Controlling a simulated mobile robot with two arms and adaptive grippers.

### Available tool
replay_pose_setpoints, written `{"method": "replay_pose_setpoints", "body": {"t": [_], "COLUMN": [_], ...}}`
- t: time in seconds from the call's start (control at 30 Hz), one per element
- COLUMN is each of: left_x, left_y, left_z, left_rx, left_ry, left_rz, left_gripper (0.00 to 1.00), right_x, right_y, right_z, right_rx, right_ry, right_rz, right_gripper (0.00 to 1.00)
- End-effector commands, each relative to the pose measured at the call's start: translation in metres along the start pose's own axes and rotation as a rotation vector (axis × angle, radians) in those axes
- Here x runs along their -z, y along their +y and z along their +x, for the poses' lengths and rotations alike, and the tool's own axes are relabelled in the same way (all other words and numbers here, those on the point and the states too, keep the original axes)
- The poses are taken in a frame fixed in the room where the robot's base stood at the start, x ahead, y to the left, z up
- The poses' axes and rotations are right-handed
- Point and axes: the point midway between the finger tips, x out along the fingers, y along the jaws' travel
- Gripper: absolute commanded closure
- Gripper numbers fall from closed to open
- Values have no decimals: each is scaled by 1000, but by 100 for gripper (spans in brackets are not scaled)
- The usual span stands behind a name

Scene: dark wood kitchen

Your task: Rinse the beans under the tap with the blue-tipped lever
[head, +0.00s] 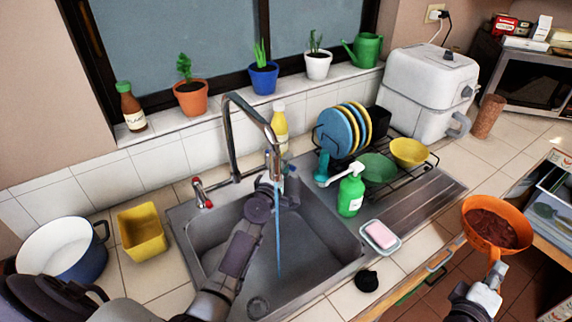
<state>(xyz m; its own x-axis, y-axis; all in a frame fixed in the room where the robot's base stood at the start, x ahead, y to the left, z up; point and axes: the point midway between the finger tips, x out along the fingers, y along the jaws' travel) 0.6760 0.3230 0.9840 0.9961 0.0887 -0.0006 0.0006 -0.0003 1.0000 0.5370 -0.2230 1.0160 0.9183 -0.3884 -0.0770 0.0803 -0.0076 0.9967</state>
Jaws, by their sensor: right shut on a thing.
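The beans (490,229) lie as a dark red-brown mass in an orange colander (467,212) at the right, past the counter's front edge. My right gripper (494,272) is shut on the colander's handle. The curved metal tap (232,130) stands behind the sink (335,245), and a thin blue stream of water (278,230) falls from its spout into the basin. A red-tipped lever (203,199) is left of the tap. My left gripper (279,172) is behind the stream, right of the tap's base; the blue-tipped lever is not clearly visible there. Its jaw opening cannot be made out.
A dish rack with plates (340,132) and bowls is behind. A yellow tub (142,232) and blue pot (88,262) stand left. The basin looks empty.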

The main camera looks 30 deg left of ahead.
Motion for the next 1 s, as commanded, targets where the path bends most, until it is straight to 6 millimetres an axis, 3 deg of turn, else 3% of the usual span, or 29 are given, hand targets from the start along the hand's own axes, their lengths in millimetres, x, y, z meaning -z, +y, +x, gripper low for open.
{"method": "replay_pose_setpoints", "body": {"t": [0.03, 0.13, 0.47, 0.8, 1.0], "left_x": [0, 0, 0, 10, 9], "left_y": [0, 0, -1, -6, -1], "left_z": [0, 0, -1, -13, -16], "left_rx": [0, 0, 1, -4, 1], "left_ry": [0, 0, -3, -198, -244], "left_rz": [0, 0, 0, 5, 1], "left_gripper": [85, 100, 100, 100, 100], "right_x": [0, 0, 0, 1, 1], "right_y": [2, 2, 0, -46, -50], "right_z": [0, 0, 0, 4, 4], "right_rx": [-4, -4, -4, -4, -4], "right_ry": [1, 1, 1, 1, 1], "right_rz": [1, 1, 1, 1, 1], "right_gripper": [100, 100, 100, 100, 100]}}
